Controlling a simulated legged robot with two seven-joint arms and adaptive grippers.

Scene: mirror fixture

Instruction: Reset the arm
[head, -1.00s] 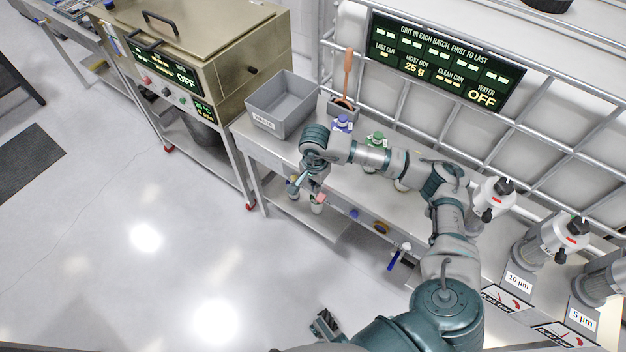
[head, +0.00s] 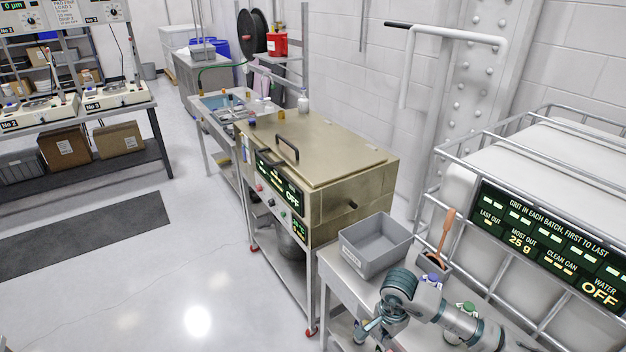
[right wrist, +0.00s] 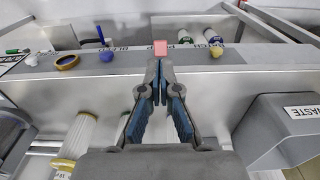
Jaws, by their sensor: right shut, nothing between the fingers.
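My right arm comes in at the lower right of the head view, over the steel bench (head: 342,285). Its gripper (head: 370,332) hangs near the bench's front edge, low in the picture. In the right wrist view the right gripper (right wrist: 158,77) has its two blue-padded fingers together at the tips, with nothing between them. A small pink block (right wrist: 160,47) shows just beyond the fingertips; I cannot tell whether they touch. My left gripper is not in view.
A grey waste bin (head: 375,262) stands on the bench beside my right arm, and also shows in the right wrist view (right wrist: 285,130). A yellow ring (right wrist: 67,62) and several bottles (right wrist: 213,42) lie beyond.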

